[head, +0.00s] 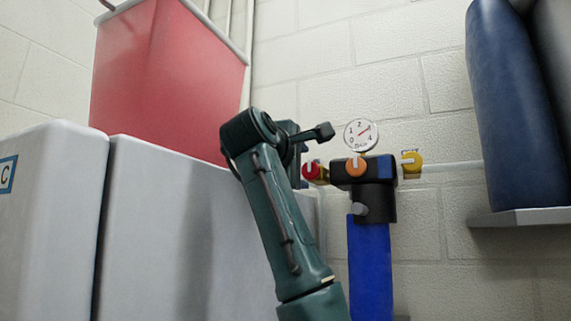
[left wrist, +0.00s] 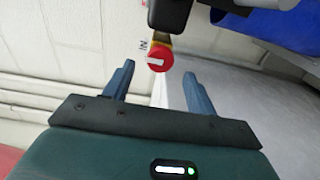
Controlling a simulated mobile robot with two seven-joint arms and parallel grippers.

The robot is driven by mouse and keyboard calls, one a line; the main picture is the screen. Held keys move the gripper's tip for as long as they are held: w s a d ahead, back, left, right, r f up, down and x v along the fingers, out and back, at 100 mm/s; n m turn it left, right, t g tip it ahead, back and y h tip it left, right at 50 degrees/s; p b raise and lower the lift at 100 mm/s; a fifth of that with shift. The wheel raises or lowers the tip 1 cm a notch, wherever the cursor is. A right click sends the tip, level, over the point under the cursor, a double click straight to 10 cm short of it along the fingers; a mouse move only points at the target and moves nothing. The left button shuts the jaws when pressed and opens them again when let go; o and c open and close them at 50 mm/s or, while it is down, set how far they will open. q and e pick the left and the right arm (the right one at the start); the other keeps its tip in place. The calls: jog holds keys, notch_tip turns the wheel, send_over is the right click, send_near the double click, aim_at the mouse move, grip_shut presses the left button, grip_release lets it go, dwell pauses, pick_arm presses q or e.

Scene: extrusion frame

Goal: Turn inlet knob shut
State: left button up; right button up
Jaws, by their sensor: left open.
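The inlet knob (head: 311,170) is a small red knob on the left side of the black filter head (head: 371,171). In the left wrist view the red knob (left wrist: 159,58) has a white bar lying crosswise in that picture, beside a label reading "IN". My left gripper (head: 298,158) is close to the left of the knob in the head view. In the left wrist view its fingers (left wrist: 158,72) are open and empty, pointing toward the knob with one on each side. Contact is not visible. My right gripper is not in view.
A blue filter housing (head: 370,270) hangs below. Grey tanks (head: 170,220) and a red container (head: 165,75) stand left; a dark blue cylinder (head: 522,110) stands right.

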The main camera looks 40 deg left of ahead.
pick_arm(q)
jog(key=b+v, duration=0.2)
jog(key=v, duration=0.7)
jog(key=shift+s+d+b, duration=0.15)
jog(key=shift+s+b, duration=0.2)
